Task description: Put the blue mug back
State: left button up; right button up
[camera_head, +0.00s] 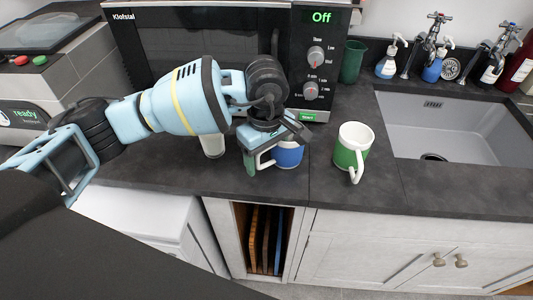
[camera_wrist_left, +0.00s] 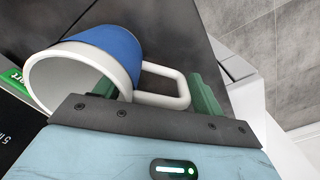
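The blue mug (camera_head: 289,155), blue outside with a white rim and handle, stands upright on the dark counter in front of the microwave. In the left wrist view the blue mug (camera_wrist_left: 112,48) shows its open white mouth, and its handle points between my fingers. My left gripper (camera_head: 262,163) is at the mug's handle side, partly hiding it. In the wrist view the left gripper (camera_wrist_left: 158,92) is open, with green fingertips on either side of the white handle; I cannot tell whether they touch it. My right gripper is not in view.
A green and white mug (camera_head: 347,158) stands to the right, near the counter's front edge. A white cup (camera_head: 212,146) is left of the gripper. The microwave (camera_head: 310,62) stands behind, a dark green cup (camera_head: 352,62) beside it. The sink (camera_head: 440,135) is at right.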

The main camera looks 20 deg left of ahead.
pick_arm(q)
jog(key=shift+o, duration=0.8)
jog(key=shift+r, duration=0.1)
jog(key=shift+r, duration=0.15)
notch_tip(320, 180, up, 12)
